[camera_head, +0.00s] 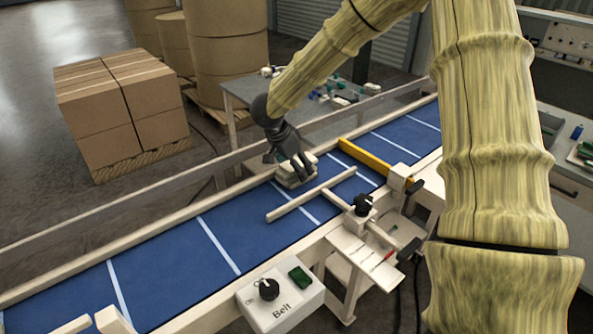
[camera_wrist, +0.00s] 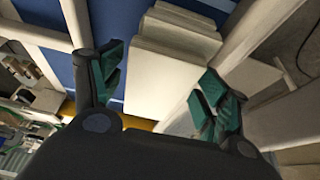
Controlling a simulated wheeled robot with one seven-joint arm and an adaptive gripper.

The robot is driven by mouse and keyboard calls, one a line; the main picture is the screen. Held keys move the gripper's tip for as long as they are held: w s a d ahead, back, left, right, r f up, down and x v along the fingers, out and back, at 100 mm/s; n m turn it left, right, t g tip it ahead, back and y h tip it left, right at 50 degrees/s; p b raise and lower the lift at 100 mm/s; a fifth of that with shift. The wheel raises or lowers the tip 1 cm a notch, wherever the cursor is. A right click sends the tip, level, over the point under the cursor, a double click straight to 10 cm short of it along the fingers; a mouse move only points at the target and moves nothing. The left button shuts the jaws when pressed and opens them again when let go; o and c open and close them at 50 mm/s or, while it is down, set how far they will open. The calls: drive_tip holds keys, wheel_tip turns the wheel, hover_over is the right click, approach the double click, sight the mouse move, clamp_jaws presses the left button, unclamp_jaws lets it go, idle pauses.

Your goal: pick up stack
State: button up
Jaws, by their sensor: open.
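The stack (camera_head: 297,172) is a small pile of flat, cream-coloured pieces on the blue belt, close to the far rail. In the wrist view the stack (camera_wrist: 165,65) shows several layers that are offset from each other. My gripper (camera_head: 288,165) is over the stack in the head view. In the wrist view my gripper (camera_wrist: 160,90) is open, with green-padded fingers on either side of the stack. The left finger is apart from it; whether the right finger touches it, I cannot tell. The gripper partly hides the stack in the head view.
The blue belt (camera_head: 180,262) has white cross lines and raised rails. A yellow bar (camera_head: 375,160) and a cream guide bar (camera_head: 312,194) lie across it near the stack. A belt control box (camera_head: 281,300) stands at the front. Cartons (camera_head: 120,105) stand behind. The belt's left part is clear.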

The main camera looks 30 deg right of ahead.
drive_tip(key=c, duration=1.2)
drive_tip(key=shift+b, duration=0.65)
